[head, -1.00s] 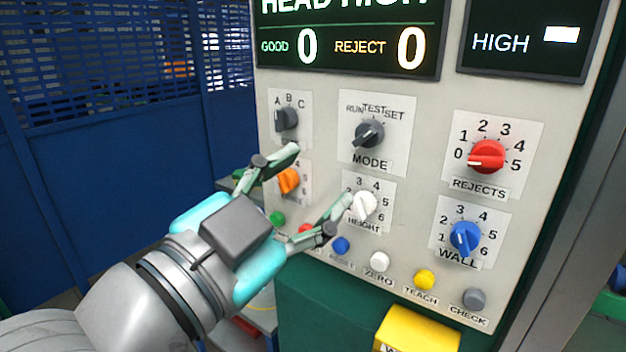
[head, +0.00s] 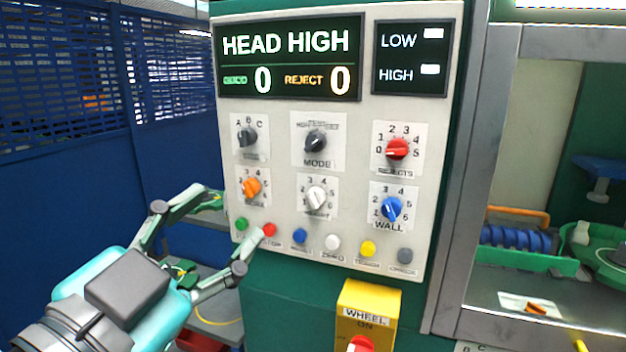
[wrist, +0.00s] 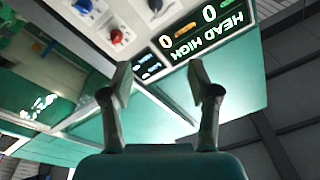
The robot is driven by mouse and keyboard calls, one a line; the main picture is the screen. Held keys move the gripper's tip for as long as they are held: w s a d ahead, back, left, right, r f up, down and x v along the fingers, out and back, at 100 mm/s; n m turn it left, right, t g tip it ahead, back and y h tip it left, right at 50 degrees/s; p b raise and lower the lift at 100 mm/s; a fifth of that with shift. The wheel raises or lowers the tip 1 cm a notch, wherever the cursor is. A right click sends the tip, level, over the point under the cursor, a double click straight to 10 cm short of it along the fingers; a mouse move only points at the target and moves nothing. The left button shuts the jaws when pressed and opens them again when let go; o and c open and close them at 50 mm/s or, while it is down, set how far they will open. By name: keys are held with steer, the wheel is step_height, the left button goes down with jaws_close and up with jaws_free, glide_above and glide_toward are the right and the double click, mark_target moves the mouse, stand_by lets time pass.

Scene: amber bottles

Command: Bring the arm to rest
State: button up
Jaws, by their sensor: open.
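My gripper (head: 222,233) is open and empty at the lower left of the head view, in front of the left edge of the control panel (head: 280,228). No contact with the panel can be made out. In the wrist view my gripper (wrist: 158,85) shows two spread fingers with nothing between them. The panel's display (head: 289,58) reads HEAD HIGH, with 0 and REJECT 0. It also shows tilted in the wrist view (wrist: 208,28).
Knobs include the red rejects knob (head: 398,149), blue wall knob (head: 391,208) and orange knob (head: 252,187). A button row runs below them, with a red button (head: 269,230) near my fingers. A yellow wheel box (head: 368,298) juts out below. A blue fence (head: 70,200) stands left.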

steer(key=w+d+f+n+t+y, duration=0.1)
steer(key=w+f+n+y, duration=0.15)
steer(key=f+n, duration=0.45)
steer(key=w+d+f+n+t+y, duration=0.15)
steer(key=w+f, duration=0.25)
steer(key=f, duration=0.7)
steer(key=s+d+f+n+g+y, duration=0.1)
steer(key=s+d+f+n+y, duration=0.3)
steer(key=f, duration=0.6)
steer(key=d+f+n+g+y, duration=0.15)
steer(key=d+f, duration=0.35)
steer(key=f, duration=0.5)
steer(key=s+d+f+g, duration=0.1)
steer(key=s+d+f, duration=0.4)
steer(key=s, duration=0.2)
steer(key=s+d+f+g, duration=0.2)
steer(key=s+d+f, duration=0.35)
steer(key=s, duration=0.25)
steer(key=s+d+m+h, duration=0.1)
steer(key=s+d, duration=0.1)
steer(key=s, duration=0.6)
steer(key=s+d+m+h, duration=0.2)
steer(key=s+d, duration=0.1)
steer(key=s, duration=0.5)
steer(key=shift+s+d, duration=0.25)
steer(key=shift+s, duration=0.1)
